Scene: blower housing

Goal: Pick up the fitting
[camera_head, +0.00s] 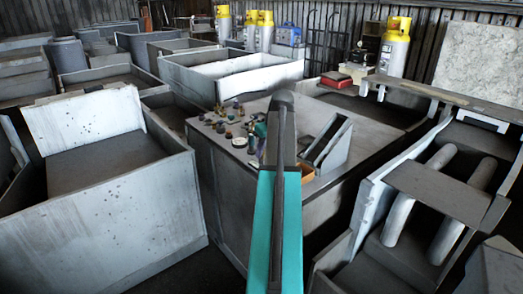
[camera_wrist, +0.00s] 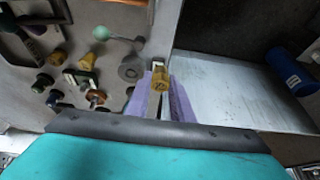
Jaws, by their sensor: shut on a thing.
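The fitting (camera_wrist: 161,82) is a small brass-yellow piece with a paler part at its top, seen in the middle of the wrist view. My gripper (camera_wrist: 161,98) has purple fingers, one on each side of the fitting, and is shut on it. The fitting's lower part is hidden between the fingers. In the head view my teal and grey arm covers the middle of the work surface, and I cannot make out the gripper or the held fitting there.
Several loose fittings and small parts (camera_head: 235,125) lie on the grey work surface (camera_head: 374,138), left of my arm. A grey angled holder (camera_head: 328,145) stands right of it. In the wrist view a blue cylinder (camera_wrist: 290,71) lies on the right, beyond a bare grey metal panel (camera_wrist: 220,85).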

